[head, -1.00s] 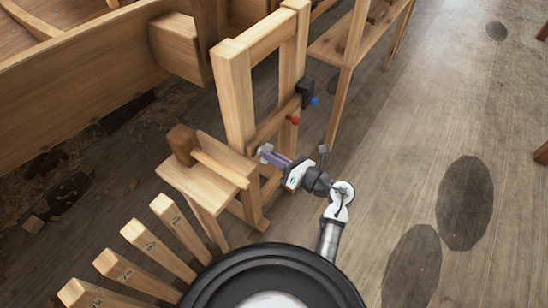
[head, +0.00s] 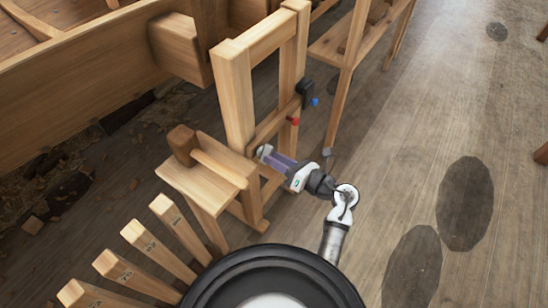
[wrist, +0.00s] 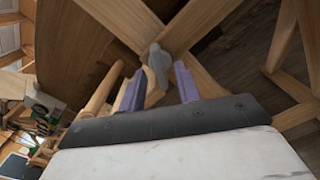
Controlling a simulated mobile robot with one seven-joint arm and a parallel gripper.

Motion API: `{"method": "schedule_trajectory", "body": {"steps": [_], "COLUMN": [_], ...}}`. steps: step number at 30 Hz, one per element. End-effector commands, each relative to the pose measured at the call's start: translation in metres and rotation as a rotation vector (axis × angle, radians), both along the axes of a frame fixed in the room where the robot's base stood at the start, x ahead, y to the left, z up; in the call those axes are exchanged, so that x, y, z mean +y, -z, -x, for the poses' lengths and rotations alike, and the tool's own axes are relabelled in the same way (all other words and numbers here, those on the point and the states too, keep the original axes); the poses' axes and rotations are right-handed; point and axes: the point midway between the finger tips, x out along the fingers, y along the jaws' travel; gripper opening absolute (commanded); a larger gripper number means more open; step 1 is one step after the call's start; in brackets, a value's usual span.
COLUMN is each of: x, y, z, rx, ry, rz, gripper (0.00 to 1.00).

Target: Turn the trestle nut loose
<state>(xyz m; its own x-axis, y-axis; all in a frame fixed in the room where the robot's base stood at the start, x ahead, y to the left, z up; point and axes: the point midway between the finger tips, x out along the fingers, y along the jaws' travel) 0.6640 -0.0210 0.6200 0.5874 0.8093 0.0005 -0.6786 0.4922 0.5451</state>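The trestle nut (wrist: 157,62) is a grey, elongated piece at the crossing of the wooden trestle's bars in the wrist view. In the head view the nut (head: 264,151) is a small grey shape on the side of the trestle frame (head: 238,100). My gripper (wrist: 158,88) has two purple fingers spread apart, one on each side of the nut in the picture. The gripper also shows in the head view (head: 273,158), close to the nut. No contact with the nut is clear. The nut's base is partly hidden.
A small wooden stand with a mallet (head: 183,142) is left of the gripper. A red knob (head: 293,121) and a black fitting with a blue end (head: 306,94) sit on the trestle above. Several wooden stakes (head: 152,244) stand at lower left.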

Motion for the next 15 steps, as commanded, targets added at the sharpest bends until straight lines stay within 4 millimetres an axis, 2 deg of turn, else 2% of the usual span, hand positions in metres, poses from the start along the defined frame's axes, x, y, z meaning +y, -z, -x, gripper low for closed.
{"method": "schedule_trajectory", "body": {"steps": [9, 15], "x": [-0.058, -0.087], "y": [0.001, 0.001], "z": [0.041, 0.063], "rx": [0.0, 0.001], "ry": [0.004, 0.002], "rz": [0.002, 0.001], "gripper": [0.33, 0.33]}}
